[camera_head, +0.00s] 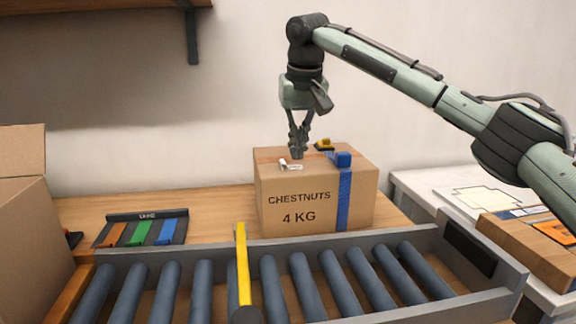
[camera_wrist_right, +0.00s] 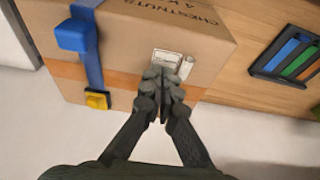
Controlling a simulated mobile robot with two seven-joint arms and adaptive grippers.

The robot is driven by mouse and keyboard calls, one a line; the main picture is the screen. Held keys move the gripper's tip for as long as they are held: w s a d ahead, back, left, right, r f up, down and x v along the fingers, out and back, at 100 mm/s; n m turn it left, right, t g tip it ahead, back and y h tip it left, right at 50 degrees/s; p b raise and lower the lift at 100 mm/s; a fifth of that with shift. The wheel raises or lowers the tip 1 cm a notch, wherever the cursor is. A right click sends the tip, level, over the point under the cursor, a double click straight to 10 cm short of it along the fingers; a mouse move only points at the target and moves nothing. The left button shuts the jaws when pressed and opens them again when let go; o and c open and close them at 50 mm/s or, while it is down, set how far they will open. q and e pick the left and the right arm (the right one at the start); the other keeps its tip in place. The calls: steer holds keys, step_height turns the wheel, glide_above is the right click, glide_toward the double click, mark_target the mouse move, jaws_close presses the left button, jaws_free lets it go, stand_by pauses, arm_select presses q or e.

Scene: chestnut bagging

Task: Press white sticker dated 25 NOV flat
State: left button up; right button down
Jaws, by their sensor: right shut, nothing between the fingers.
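A cardboard box (camera_head: 300,213) marked CHESTNUTS 4 KG stands on the wooden table. A small white sticker (camera_head: 291,165) lies on its top, by the orange-brown tape; its date is too small to read. In the right wrist view the sticker (camera_wrist_right: 168,61) lies just beyond my fingertips, and one corner area looks raised. My right gripper (camera_head: 297,154) points down, shut and empty, over the box top beside the sticker. Its fingertips (camera_wrist_right: 160,82) partly cover the sticker's near edge; I cannot tell whether they touch it. My left gripper is not in view.
A blue strap (camera_head: 345,205) with a blue block (camera_head: 342,158) and a yellow-black piece (camera_head: 324,145) are on the box. A roller conveyor (camera_head: 300,280) with a yellow bar (camera_head: 242,262) lies in front. A rack of coloured strips (camera_head: 140,231) stands left. Another carton (camera_head: 20,230) is far left.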

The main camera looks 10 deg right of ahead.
mark_target(297, 166)
steer(key=shift+f, duration=1)
stand_by(0.8)
steer(key=shift+s+f+p, duration=0.1)
steer(key=shift+f+p, duration=0.05)
steer(key=shift+p, duration=0.2)
stand_by(2.3)
steer(key=shift+r, duration=3.65)
